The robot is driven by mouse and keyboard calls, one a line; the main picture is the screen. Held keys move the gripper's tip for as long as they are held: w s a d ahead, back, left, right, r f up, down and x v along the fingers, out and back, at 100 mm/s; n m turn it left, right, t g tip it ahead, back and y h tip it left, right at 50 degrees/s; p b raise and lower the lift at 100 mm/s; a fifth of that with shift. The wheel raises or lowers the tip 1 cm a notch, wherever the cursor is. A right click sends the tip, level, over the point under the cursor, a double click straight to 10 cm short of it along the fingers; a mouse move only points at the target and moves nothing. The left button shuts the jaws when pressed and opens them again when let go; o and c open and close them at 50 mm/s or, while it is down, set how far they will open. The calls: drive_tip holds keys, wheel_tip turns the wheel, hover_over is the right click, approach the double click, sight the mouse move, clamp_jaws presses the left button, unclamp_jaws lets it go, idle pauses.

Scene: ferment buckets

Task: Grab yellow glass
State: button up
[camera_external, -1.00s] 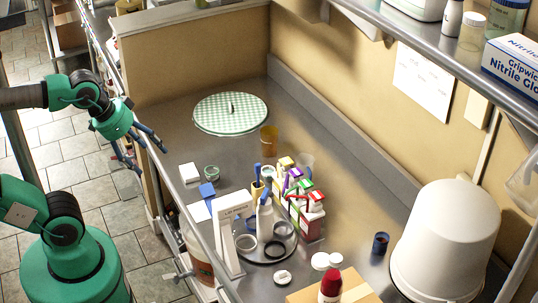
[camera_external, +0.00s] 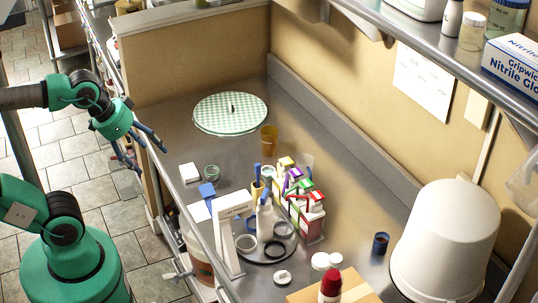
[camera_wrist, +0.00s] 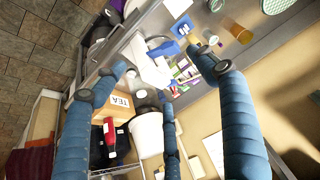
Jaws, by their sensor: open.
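The yellow glass (camera_external: 269,140) is an amber, see-through cup standing upright on the steel counter, just in front of the green checkered round lid. It also shows in the wrist view (camera_wrist: 241,34) near the upper right, beyond the fingers. My gripper (camera_external: 142,148) is at the left, over the floor beside the counter's edge and well apart from the glass. Its blue fingers are spread and empty; in the wrist view my gripper (camera_wrist: 168,95) shows three fingers wide apart.
The checkered lid (camera_external: 231,113) lies behind the glass. A large white bucket (camera_external: 445,240) stands at right. A shelf (camera_external: 440,55) overhangs at upper right.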

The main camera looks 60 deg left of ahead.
drive_tip(key=shift+o, duration=0.5)
drive_tip(key=shift+w+r, duration=0.1)
drive_tip(key=w+a+r+n+g, duration=0.1)
drive_tip(key=w+a+r+n, duration=0.15)
drive_tip(key=w, duration=0.35)
drive_tip(key=w+a+r+n, duration=0.1)
drive_tip(key=w+n, duration=0.3)
drive_tip(key=w, duration=0.1)
drive_tip(key=w+a+r+n+g, duration=0.1)
drive_tip(key=w+n, duration=0.2)
drive_tip(key=w, duration=0.3)
drive_tip(key=n+g+b, duration=0.2)
drive_tip(key=n+g, duration=0.2)
drive_tip(key=n, duration=2)
hover_over(269, 132)
drive_tip(key=s+d, duration=0.2)
drive_tip(key=d, duration=0.1)
wheel_tip(269, 132, down, 28)
drive_tip(key=shift+w+f, duration=0.15)
drive_tip(key=shift+f, duration=0.05)
drive_tip(key=shift+m, duration=0.25)
drive_tip(key=shift+f+b, duration=0.9)
drive_tip(key=shift+f, duration=3.4)
